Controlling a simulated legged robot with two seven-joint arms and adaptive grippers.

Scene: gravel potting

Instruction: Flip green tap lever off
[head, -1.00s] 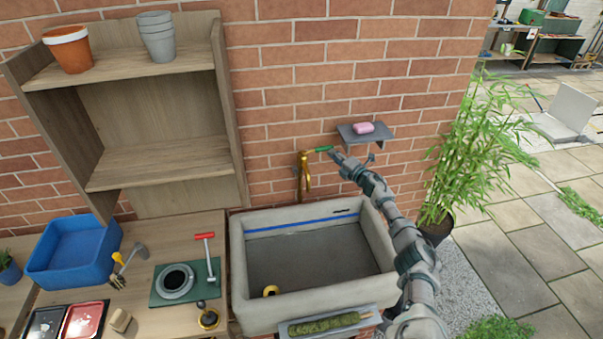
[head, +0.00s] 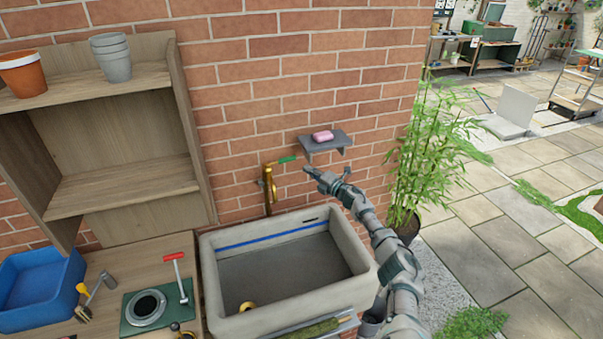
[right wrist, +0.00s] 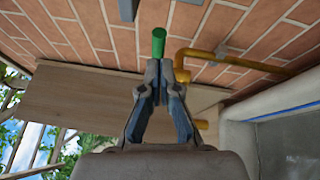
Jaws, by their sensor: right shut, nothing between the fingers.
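The brass tap (head: 269,190) is fixed to the brick wall above the sink's back left. Its green lever (head: 287,160) sticks out to the right from the top of the tap. My right gripper (head: 308,171) is shut and empty, just right of and slightly below the lever's free end. In the right wrist view the shut fingertips (right wrist: 158,64) point at the green lever (right wrist: 158,42), which shows just beyond them. I cannot tell whether they touch it. The brass tap (right wrist: 190,55) lies behind and right of the fingers there. My left gripper is not in view.
A stone sink (head: 213,245) stands below the tap. A small grey wall shelf (head: 340,141) with pink soap (head: 322,136) sits close above my right gripper. A bamboo plant (head: 425,155) stands to the right. A wooden shelf unit (head: 120,190) is at left.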

